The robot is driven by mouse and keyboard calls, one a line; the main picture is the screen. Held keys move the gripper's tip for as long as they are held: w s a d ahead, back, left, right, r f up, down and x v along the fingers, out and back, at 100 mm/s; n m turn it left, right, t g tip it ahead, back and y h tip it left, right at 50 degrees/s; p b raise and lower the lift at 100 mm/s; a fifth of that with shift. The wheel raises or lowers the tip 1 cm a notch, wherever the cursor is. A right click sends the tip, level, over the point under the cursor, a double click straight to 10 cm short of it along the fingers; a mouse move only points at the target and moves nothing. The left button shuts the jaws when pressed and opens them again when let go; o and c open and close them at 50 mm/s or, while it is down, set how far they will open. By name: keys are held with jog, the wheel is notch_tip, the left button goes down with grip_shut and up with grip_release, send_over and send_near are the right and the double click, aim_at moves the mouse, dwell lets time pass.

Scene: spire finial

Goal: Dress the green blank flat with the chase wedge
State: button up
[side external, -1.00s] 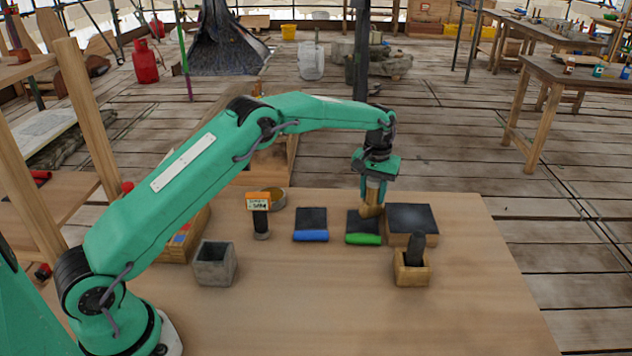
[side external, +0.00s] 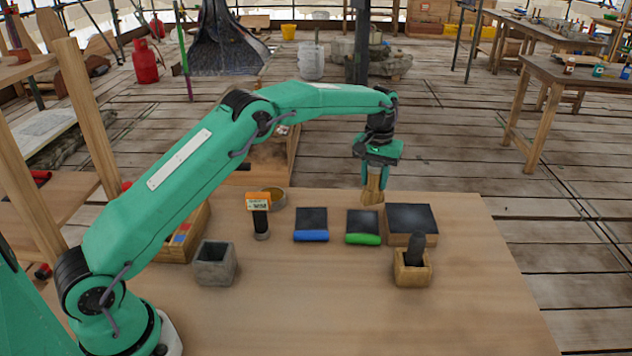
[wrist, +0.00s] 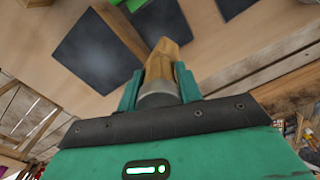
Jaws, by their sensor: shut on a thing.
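The green blank (side external: 362,222) is a dark slab with a green front edge, lying flat on the wooden table between a blue-edged slab and a larger dark-topped block. My gripper (side external: 374,186) is shut on a tapered wooden wedge (side external: 373,192), pointing down at the table's far side, just behind the green blank. Whether its tip touches the table is unclear. In the wrist view the wedge (wrist: 166,58) sits between my fingers (wrist: 160,85), with a grey collar at its base. A patch of green (wrist: 136,4) shows at the top edge there.
A blue-edged slab (side external: 311,222) lies left of the green blank, and the dark-topped block (side external: 411,240) right. A wooden holder (side external: 412,274) with a dark tool stands in front. A grey cup (side external: 215,266) and an orange-tagged black tool (side external: 260,222) stand left. The table's front is clear.

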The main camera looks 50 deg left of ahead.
aim_at(373, 190)
jog(key=shift+f, duration=0.1)
dwell(0.3)
jog(key=shift+f, duration=2.15)
jog(key=shift+r, duration=0.1)
jog(key=shift+r, duration=0.1)
jog(key=shift+r, duration=2.05)
jog(key=shift+d, duration=0.1)
